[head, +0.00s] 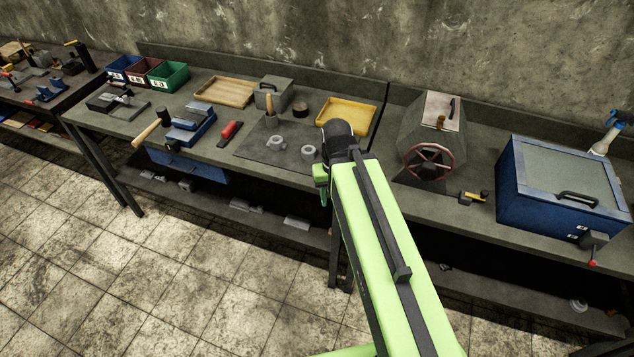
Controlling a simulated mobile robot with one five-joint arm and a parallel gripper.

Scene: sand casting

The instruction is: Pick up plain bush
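Two small grey metal parts lie on a dark mat (255,150) on the bench. The right one, a short plain ring with a hole, looks like the plain bush (308,153). The left one (275,142) looks wider and flanged. My gripper (323,190) is at the end of my green arm, at the bench's front edge, just right of and nearer than the plain bush, apart from it in the picture.
Behind the mat stand a grey lidded box (273,95), a yellow tray (347,115) and a wooden tray (226,92). A red-handled tool (230,132) lies left of the mat. A drum machine (432,140) and a blue cabinet (560,185) stand to the right. The tiled floor is clear.

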